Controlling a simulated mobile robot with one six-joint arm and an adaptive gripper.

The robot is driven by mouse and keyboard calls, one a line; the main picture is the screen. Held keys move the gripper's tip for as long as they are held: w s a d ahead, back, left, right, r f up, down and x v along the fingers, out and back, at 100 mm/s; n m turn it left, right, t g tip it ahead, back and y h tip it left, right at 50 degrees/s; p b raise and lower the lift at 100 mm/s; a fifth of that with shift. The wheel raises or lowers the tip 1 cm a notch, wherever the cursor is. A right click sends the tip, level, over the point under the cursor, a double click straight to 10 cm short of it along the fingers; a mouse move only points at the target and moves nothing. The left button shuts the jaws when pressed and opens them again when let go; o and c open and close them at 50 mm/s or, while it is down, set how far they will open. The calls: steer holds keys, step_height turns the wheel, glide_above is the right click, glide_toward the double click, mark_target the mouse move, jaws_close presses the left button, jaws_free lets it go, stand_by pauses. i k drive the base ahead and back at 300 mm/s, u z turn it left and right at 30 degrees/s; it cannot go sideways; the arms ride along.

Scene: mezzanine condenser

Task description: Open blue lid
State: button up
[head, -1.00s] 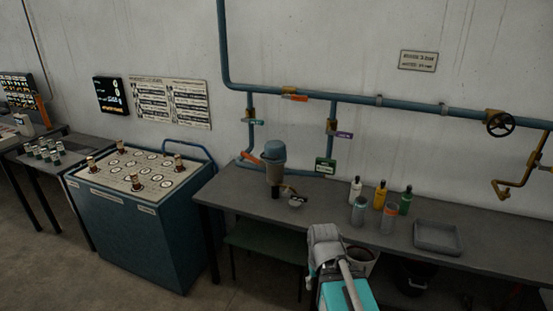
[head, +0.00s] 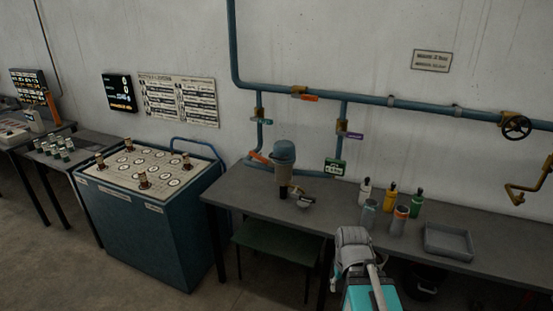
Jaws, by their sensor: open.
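A blue domed lid (head: 284,152) sits on top of an upright vessel (head: 284,177) at the left part of the grey workbench. The lid appears closed on the vessel. A large blue cabinet (head: 150,235) stands left of the bench, with a pale top panel and a blue rail (head: 197,145) at its back right corner. Grey and teal parts of my arm (head: 355,250) show at the bottom, in front of the bench and well apart from the vessel. My gripper's fingers do not show.
The grey workbench (head: 330,206) also bears a small metal item (head: 304,202), several bottles and cups, and a shallow grey tray (head: 448,240). Blue pipes (head: 345,95) with valves run along the wall behind. A green stool (head: 275,245) stands below the bench. Floor is clear front left.

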mark_target(283, 153)
steer(key=z, duration=0.05)
steer(key=i, duration=1)
steer(key=u, duration=0.05)
